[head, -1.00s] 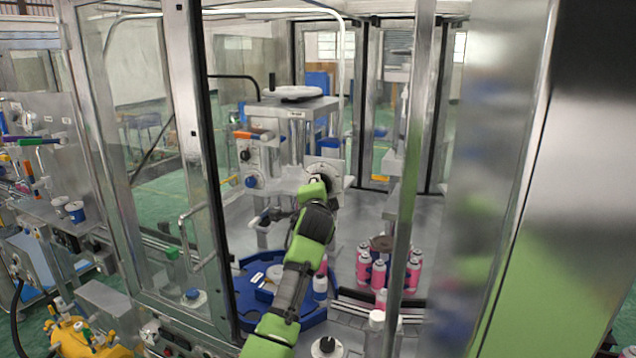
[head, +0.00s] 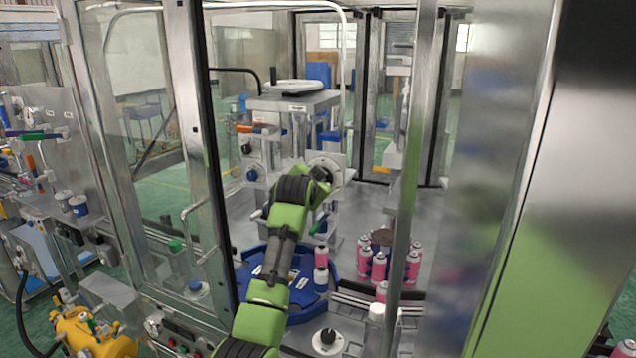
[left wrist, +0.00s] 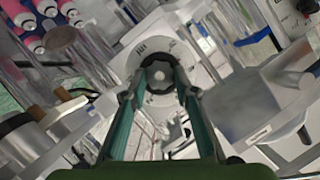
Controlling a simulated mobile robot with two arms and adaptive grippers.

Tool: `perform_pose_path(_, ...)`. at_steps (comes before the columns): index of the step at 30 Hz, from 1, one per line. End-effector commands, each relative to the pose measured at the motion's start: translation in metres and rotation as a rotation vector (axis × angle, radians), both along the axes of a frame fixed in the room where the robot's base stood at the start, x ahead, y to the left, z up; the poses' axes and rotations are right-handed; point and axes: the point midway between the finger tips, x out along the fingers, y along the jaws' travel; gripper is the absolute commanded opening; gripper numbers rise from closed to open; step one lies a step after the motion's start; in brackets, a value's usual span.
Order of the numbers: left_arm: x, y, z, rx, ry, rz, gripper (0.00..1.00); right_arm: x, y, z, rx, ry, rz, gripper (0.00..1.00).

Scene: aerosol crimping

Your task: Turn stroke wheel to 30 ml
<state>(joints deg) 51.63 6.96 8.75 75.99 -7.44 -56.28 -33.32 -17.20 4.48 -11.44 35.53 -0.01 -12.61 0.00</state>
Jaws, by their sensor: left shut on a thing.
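The stroke wheel is a dark knob in front of a round white dial (head: 331,163) on the front of the grey crimping machine (head: 296,101). In the left wrist view the white dial (left wrist: 137,68) has dark marks too blurred to read. My left gripper (left wrist: 160,70) has its two fingers closed around the dark knob at the dial's centre. In the head view my left gripper (head: 324,180) reaches the dial from the front left and hides its lower part. My right gripper is not in view.
A blue round fixture (head: 305,310) with cans lies below my left arm. Several pink cans (head: 378,266) stand to the right. A glass door (head: 140,160) with a metal frame stands left, and a metal post (head: 415,170) stands right of the arm.

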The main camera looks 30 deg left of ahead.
Motion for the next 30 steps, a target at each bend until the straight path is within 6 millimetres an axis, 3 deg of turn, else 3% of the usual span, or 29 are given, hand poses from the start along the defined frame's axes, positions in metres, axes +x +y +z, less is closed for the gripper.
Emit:
perform_pose_path(15, -0.0002, 0.0002, -0.003, -0.018, 0.005, 0.0, 0.06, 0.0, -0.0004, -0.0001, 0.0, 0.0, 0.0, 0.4)
perform_pose_path(16, -0.0002, 0.0002, -0.003, -0.018, 0.005, 0.0, 0.35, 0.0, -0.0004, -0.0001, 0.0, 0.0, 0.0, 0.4)
perform_pose_path(17, -0.0002, 0.0002, -0.0029, -0.018, 0.005, 0.0, 0.43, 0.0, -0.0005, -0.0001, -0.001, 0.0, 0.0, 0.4)
perform_pose_path(30, -0.0031, -0.0007, 0.0006, -0.017, 0.0, 0.0, 0.44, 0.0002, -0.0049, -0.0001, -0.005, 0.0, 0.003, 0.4)
